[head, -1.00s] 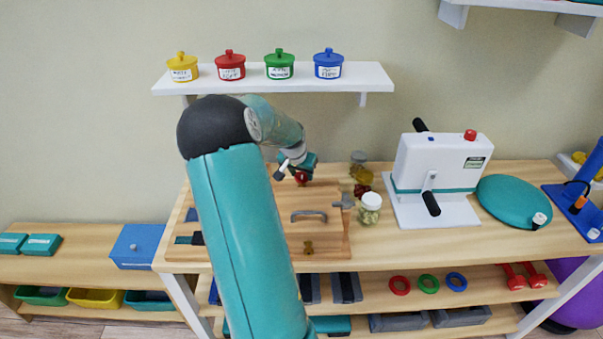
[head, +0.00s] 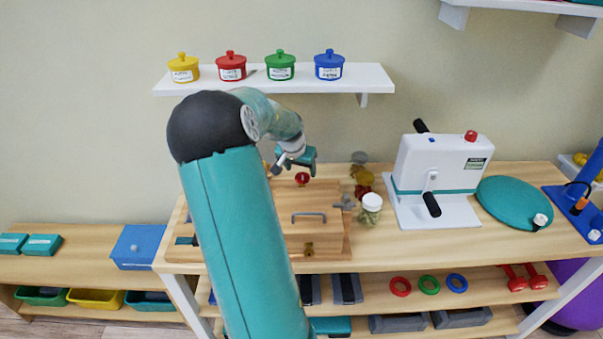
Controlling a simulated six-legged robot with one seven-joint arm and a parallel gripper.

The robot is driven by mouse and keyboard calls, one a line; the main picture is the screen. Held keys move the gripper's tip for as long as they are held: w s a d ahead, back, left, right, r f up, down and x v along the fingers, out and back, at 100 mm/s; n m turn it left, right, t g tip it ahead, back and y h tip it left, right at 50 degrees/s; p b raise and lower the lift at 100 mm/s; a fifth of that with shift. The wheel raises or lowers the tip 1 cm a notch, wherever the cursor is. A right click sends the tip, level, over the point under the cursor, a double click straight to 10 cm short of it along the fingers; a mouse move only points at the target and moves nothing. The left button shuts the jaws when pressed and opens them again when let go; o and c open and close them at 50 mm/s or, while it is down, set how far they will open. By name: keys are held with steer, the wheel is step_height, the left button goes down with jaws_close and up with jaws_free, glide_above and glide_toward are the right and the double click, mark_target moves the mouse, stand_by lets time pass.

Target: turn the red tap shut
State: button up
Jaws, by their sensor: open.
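The red tap (head: 302,178) is a small round red knob near the back of the wooden board (head: 330,250) on the table. My gripper (head: 292,169) is just above and to the left of the tap, near the back edge of the board, with its jaws open and apparently empty. It looks apart from the tap, though the exact gap is hard to judge. My teal arm hides the board's left middle part. How far the tap is turned cannot be read at this size.
The board also carries a grey handle (head: 308,216) and a brass fitting (head: 308,249). Several jars, one white-lidded (head: 370,209), stand close to its right. A white crank machine (head: 437,180) is farther right. A white shelf (head: 360,79) with coloured pots hangs above.

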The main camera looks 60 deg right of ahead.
steer(key=v, duration=1)
steer(key=w+a+r+n+t+y, duration=0.1)
steer(key=w+a+r+n, duration=0.15)
steer(key=a, duration=0.75)
steer(key=w+a+r+n+t+y, duration=0.1)
steer(key=w+a+r+n+t, duration=0.2)
steer(key=a, duration=0.6)
steer(key=w+a+r+n+y, duration=0.15)
steer(key=w+a, duration=0.25)
steer(key=a, duration=0.6)
steer(key=s+a+n, duration=0.4)
steer(key=a+n, duration=0.1)
steer(key=a, duration=0.6)
steer(key=s+a+n+t, duration=0.1)
steer(key=s+a+n, duration=0.4)
steer(key=a, duration=0.7)
steer(key=shift+s+r+y, duration=0.25)
steer(key=shift+r+y, duration=0.05)
steer(key=shift+y, duration=0.15)
steer(key=shift+a, duration=0.1)
steer(key=shift+c, duration=0.3)
